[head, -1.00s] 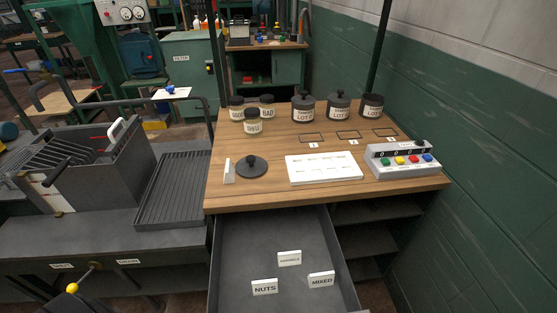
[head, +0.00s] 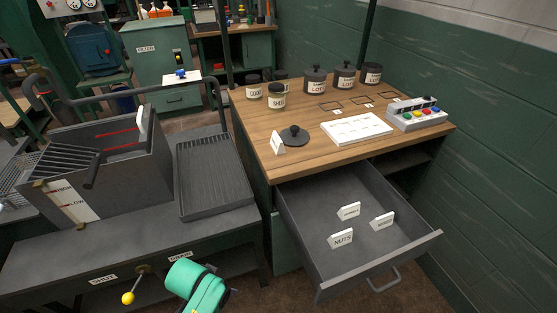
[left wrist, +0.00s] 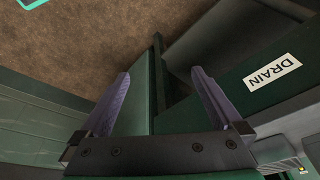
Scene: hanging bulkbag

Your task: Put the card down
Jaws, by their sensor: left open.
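A small white card (head: 277,143) stands upright on the wooden bench top, near its left front edge, beside a dark round lid (head: 294,135). Three more white cards stand in the open drawer: NUTS (head: 341,239), one with small print (head: 348,211), and one (head: 382,221) that read MIXED earlier. My left gripper (left wrist: 161,75) is open, with nothing between its fingers, above the floor near the DRAIN label (left wrist: 271,72). In the head view only a teal part of my arm shows at the bottom, well left of the drawer. My right gripper is not in view.
The drawer (head: 300,240) juts out from the bench (head: 300,170). A white board (head: 357,129), jars (head: 315,80) and a button box (head: 416,114) stand on top. A grey tank (head: 110,165) and ribbed tray (head: 212,177) are at left.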

